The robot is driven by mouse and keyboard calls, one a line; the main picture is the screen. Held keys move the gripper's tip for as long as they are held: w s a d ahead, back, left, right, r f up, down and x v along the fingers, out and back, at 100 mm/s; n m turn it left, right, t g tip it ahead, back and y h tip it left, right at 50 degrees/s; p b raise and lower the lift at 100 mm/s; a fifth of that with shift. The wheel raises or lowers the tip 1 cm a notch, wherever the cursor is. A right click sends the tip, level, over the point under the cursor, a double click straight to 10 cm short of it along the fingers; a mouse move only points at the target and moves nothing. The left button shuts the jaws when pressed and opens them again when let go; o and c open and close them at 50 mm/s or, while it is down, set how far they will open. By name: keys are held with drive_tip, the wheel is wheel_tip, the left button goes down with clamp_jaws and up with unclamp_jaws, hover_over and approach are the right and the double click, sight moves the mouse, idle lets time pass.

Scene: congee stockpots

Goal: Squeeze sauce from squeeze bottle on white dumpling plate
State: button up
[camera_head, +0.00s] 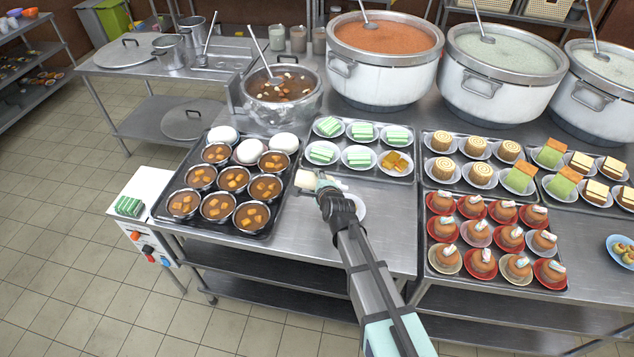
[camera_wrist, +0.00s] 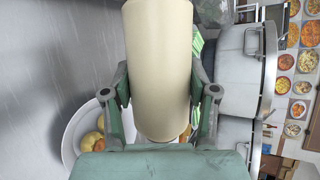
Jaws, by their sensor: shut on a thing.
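My gripper (camera_head: 328,190) is shut on a cream squeeze bottle (camera_head: 306,180) above the steel counter. In the wrist view the bottle (camera_wrist: 160,65) stands out between the two green fingers (camera_wrist: 163,98). In the head view the bottle looks tipped on its side, its body toward the left; its nozzle cannot be made out. A white plate (camera_head: 361,206) lies on the counter beside and partly behind my gripper. The wrist view shows a white plate (camera_wrist: 72,137) with yellowish dumplings (camera_wrist: 91,139), partly hidden by my gripper. No sauce is visible on it.
A dark tray (camera_head: 262,233) of soup bowls and white buns lies left. A tray (camera_head: 372,174) of green cakes lies behind, and a tray (camera_head: 540,281) of brown desserts on the right. Large stockpots (camera_head: 375,80) stand at the back. The counter's front strip (camera_head: 300,260) is clear.

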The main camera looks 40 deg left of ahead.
sight(332, 178)
drive_tip(key=shift+d+r, duration=0.1)
drive_tip(key=shift+r, duration=0.05)
drive_tip(key=shift+w+m+y, duration=0.15)
drive_tip(key=shift+m+y, duration=0.15)
drive_tip(key=shift+d+f+b, duration=0.1)
drive_tip(key=shift+f+b, duration=0.25)
drive_tip(key=shift+b, duration=0.7)
drive_tip(key=m+y+b, duration=0.1)
drive_tip(key=b, duration=0.5)
drive_tip(key=shift+w+d+r, duration=0.1)
drive_tip(key=shift+r, duration=0.1)
drive_tip(key=m+y+b, duration=0.1)
drive_tip(key=b, duration=0.6)
drive_tip(key=shift+w+d+r+g, duration=0.1)
drive_tip(key=shift+d+r+g, duration=0.05)
drive_tip(key=shift+g, duration=0.15)
